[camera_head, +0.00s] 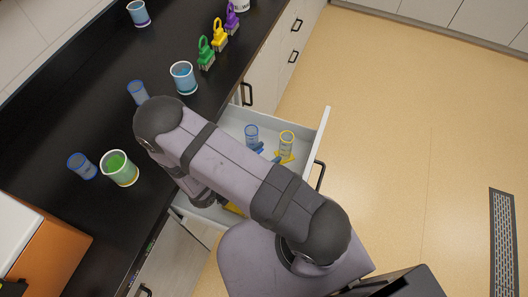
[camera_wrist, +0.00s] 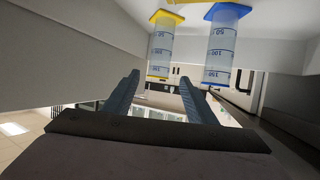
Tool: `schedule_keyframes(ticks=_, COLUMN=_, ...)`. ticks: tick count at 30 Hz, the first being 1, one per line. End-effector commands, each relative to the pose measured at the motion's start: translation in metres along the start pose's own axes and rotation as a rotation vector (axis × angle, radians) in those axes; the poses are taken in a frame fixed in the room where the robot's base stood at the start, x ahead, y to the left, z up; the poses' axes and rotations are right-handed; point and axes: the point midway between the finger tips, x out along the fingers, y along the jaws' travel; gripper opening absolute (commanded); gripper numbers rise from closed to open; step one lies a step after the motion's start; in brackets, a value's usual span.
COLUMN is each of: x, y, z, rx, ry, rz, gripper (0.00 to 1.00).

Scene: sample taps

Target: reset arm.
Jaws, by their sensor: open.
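My gripper (camera_wrist: 160,90) is open, with two dark fingers apart and nothing seen between them. In the head view my arm hides it. In the wrist view a yellow-banded graduated cylinder (camera_wrist: 160,48) and a blue-banded one (camera_wrist: 221,48) appear upside down beyond the fingertips, apart from them. In the head view the blue cylinder (camera_head: 252,134) and the yellow cylinder (camera_head: 287,141) stand in an open white drawer (camera_head: 322,140). A bit of yellow (camera_head: 235,209) shows below my arm; I cannot tell what it is.
The black counter (camera_head: 55,120) holds a green-filled beaker (camera_head: 119,168), a blue-filled beaker (camera_head: 184,77), small blue cups (camera_head: 82,166), and green, yellow and purple tap-like items (camera_head: 219,36). The open drawer juts out over the floor. The tan floor (camera_head: 420,100) at right is mostly clear.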

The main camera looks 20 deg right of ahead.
Motion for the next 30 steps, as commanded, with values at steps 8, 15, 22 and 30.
schedule_keyframes(ticks=8, x=-0.003, y=0.000, z=0.001, rx=0.000, ry=0.000, rz=0.000, gripper=0.51)
schedule_keyframes(ticks=15, x=-0.003, y=0.000, z=0.000, rx=0.000, ry=0.000, rz=0.000, gripper=0.51)
schedule_keyframes(ticks=22, x=-0.006, y=-0.005, z=0.006, rx=-0.021, ry=-0.116, rz=-0.012, gripper=0.51)
schedule_keyframes(ticks=30, x=-0.045, y=-0.030, z=0.032, rx=-0.128, ry=-0.573, rz=-0.123, gripper=0.51)
